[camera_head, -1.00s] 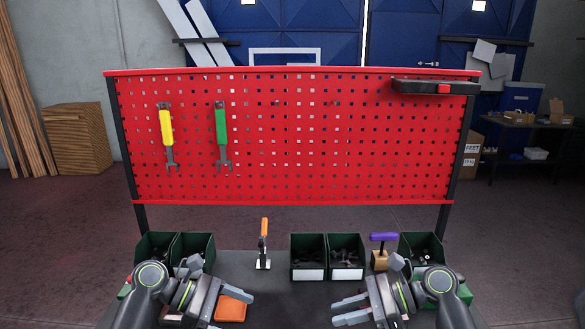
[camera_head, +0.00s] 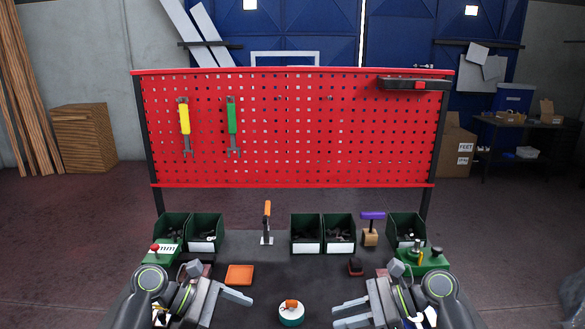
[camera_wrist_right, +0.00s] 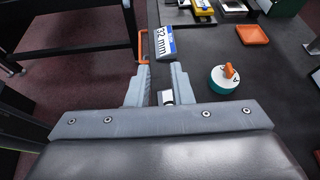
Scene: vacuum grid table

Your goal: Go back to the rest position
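My right gripper (camera_head: 346,312) is at the lower right in the head view, above the dark table (camera_head: 330,270). Its two fingers are apart with nothing held between them; the right wrist view also shows the fingers (camera_wrist_right: 160,75) spread. A small white and dark piece shows behind the gap there; I cannot tell what it is. My left gripper (camera_head: 240,297) is at the lower left. Only one finger shows clearly, so its opening is unclear, and no held object is visible.
A red pegboard (camera_head: 290,130) with a yellow wrench (camera_head: 184,122) and a green wrench (camera_head: 232,120) stands behind. Green bins (camera_head: 306,246) line the table's back. An orange tray (camera_head: 239,275) and a round teal-white piece (camera_head: 291,316) lie between my arms.

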